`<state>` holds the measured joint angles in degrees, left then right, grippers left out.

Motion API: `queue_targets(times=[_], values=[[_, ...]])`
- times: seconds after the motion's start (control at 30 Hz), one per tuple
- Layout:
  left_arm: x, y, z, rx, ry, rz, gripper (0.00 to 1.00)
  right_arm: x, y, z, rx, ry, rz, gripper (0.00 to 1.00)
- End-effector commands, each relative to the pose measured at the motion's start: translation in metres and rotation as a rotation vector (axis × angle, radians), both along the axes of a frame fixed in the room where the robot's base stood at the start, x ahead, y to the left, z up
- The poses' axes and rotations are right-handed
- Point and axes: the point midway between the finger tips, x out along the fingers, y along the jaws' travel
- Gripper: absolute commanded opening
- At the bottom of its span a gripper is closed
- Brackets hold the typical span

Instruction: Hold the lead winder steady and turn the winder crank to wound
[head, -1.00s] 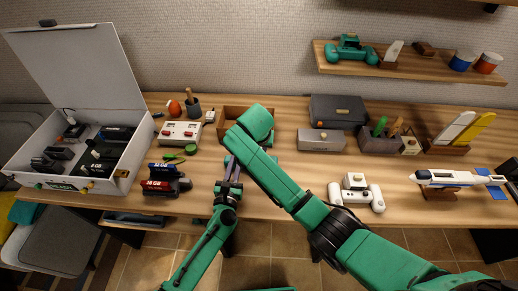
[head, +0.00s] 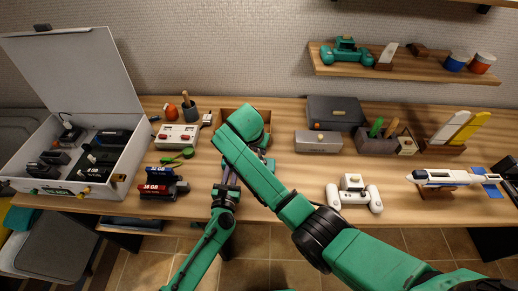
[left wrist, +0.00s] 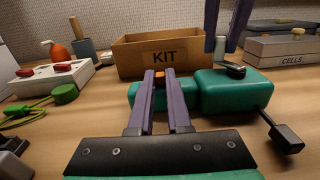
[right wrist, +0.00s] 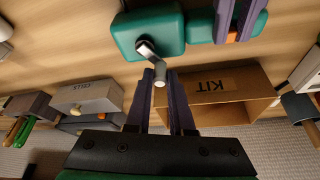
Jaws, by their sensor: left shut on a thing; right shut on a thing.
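The lead winder (left wrist: 225,92) is a green body lying on the table in front of the KIT box; the right wrist view also shows its green body (right wrist: 147,32). My left gripper (left wrist: 159,75) is shut on the narrow middle by an orange piece. The winder crank (right wrist: 147,50) is a short metal arm with a pale knob (right wrist: 160,78). My right gripper (right wrist: 165,74) comes from above and is shut on that knob, which also shows in the left wrist view (left wrist: 220,48). A black plug (left wrist: 284,137) hangs off the winder's right end. In the head view my right arm hides most of the winder.
The brown KIT box (left wrist: 180,52) stands close behind the winder. A grey CELLS box (head: 318,142) is to the right, a red-buttoned white box (head: 178,136) to the left. A white controller (head: 354,196) lies front right. An open white case (head: 118,170) stands far left.

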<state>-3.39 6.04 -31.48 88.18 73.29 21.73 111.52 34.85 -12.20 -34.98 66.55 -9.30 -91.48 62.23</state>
Motion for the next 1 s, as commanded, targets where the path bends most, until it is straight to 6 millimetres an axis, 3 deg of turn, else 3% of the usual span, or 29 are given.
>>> queue_targets(times=[0.03,0.1,0.47,0.57,0.8,1.0], values=[[0.0,0.0,-0.001,0.0,0.002,0.0,0.0,0.0,0.0,0.001,-0.001,-0.002,0.0,0.25],[0.0,0.0,-0.001,0.0,0.002,0.0,0.0,0.0,0.0,0.001,-0.001,-0.002,0.0,0.51],[0.0,0.0,-0.001,0.0,0.002,0.0,0.0,0.0,0.0,0.004,0.0,-0.001,0.0,0.52],[0.0,0.0,-0.001,0.0,0.002,0.0,0.0,0.001,0.001,0.02,0.003,-0.004,0.001,0.52],[0.0,0.0,-0.001,0.0,0.001,0.0,0.0,0.001,0.001,0.079,0.004,-0.004,0.001,0.52],[0.0,0.0,-0.001,0.0,0.001,0.0,0.0,0.0,0.0,0.101,0.001,-0.002,0.001,0.52]])
